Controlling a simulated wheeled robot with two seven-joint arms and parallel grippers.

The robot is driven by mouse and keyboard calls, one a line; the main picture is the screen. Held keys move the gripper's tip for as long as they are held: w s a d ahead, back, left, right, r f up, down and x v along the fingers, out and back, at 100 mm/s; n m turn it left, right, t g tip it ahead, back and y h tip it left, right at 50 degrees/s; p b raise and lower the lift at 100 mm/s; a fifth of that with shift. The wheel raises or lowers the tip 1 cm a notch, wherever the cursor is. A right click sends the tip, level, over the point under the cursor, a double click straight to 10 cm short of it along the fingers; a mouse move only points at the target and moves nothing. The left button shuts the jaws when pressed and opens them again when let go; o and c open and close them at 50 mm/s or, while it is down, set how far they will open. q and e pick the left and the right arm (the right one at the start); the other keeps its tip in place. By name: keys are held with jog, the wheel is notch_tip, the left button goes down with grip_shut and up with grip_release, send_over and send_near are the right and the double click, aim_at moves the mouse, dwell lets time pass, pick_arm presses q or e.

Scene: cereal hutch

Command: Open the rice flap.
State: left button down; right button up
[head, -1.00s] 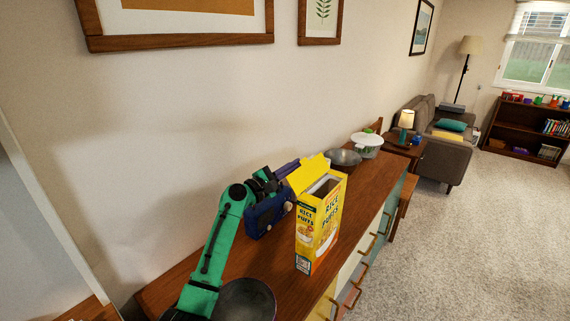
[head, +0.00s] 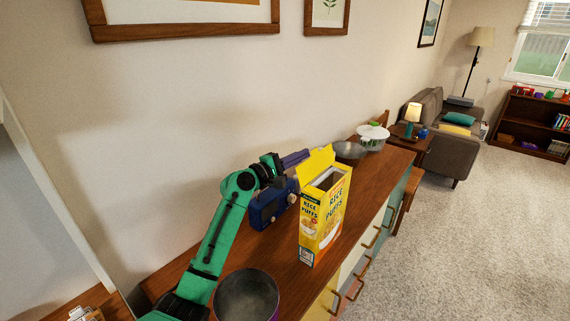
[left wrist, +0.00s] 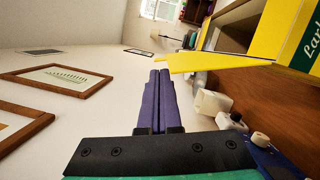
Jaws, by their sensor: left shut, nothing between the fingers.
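The yellow Rice Puffs box (head: 322,215) stands upright on the wooden hutch top. Its top is open, and the yellow rice flap (head: 316,163) stands up on the side toward the wall. My left gripper (head: 303,157) is shut and empty, with its purple fingers beside the flap on the wall side. In the left wrist view the shut fingers (left wrist: 159,75) point forward, and the flap (left wrist: 215,63) shows just to their right; I cannot tell whether they touch. My right gripper is not in view.
A blue radio-like object (head: 270,205) stands behind the box, below my left wrist. A dark round bowl (head: 246,295) is at the near end of the hutch top (head: 285,262). A metal bowl (head: 349,150) and a white lidded bowl (head: 373,136) stand beyond the box.

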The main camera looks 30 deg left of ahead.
pick_arm(q)
jog(key=r+b+v, duration=0.1)
jog(key=b+v, duration=0.3)
jog(key=v, duration=0.9)
jog(key=shift+s+f, duration=0.4)
jog(key=shift+f, duration=0.15)
jog(key=shift+f, duration=0.1)
